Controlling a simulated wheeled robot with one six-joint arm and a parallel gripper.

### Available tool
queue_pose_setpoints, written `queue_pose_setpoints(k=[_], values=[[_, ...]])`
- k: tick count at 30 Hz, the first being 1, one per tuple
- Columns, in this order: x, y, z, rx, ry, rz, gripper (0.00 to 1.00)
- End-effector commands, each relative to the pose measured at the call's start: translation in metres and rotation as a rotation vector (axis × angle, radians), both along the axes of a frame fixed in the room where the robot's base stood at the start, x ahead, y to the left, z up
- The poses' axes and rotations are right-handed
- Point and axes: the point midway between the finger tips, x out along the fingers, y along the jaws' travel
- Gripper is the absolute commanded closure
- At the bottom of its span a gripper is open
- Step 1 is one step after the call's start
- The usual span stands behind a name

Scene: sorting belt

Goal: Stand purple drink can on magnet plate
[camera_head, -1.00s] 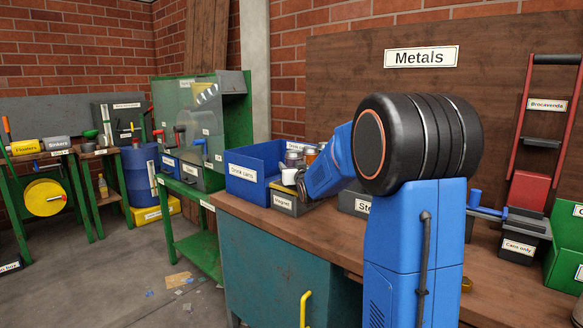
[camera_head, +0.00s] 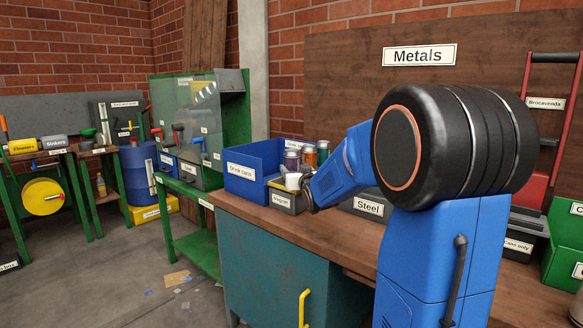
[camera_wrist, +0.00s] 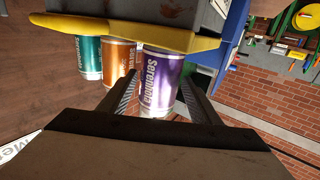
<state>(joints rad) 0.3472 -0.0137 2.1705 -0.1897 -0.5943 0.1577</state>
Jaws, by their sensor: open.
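The purple drink can (camera_wrist: 165,85) shows in the wrist view between the two fingers of my gripper (camera_wrist: 160,76), which is open. I cannot tell if either finger touches it. In the head view the purple can (camera_head: 291,160) stands behind the box labelled Magnet (camera_head: 283,203), whose top has a yellow edge. This yellow edge (camera_wrist: 60,28) crosses the top of the wrist view, beside the cans. My gripper's fingers are mostly hidden in the head view. A small white thing (camera_head: 293,181) shows above the magnet box; I cannot tell what it is.
An orange can (camera_wrist: 118,62) and a teal can (camera_wrist: 88,58) stand in a row with the purple one. The blue Drink cans bin (camera_head: 247,178) is left of the magnet box. A Steel label (camera_head: 368,207) sits right of it. The wooden bench front (camera_head: 260,215) is clear.

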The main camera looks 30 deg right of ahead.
Motion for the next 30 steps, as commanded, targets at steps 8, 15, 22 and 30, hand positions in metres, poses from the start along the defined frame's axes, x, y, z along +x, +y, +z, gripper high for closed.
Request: queue_pose_setpoints(k=[8, 15, 22, 30], values=[[-0.04, 0.01, 0.001, 0.0, -0.002, -0.001, 0.43], [-0.054, 0.013, 0.001, -0.001, -0.001, 0.0, 0.43], [-0.058, 0.017, -0.001, 0.002, 0.013, 0.0, 0.43], [-0.113, 0.067, -0.027, 0.043, 0.229, 0.008, 0.43]])
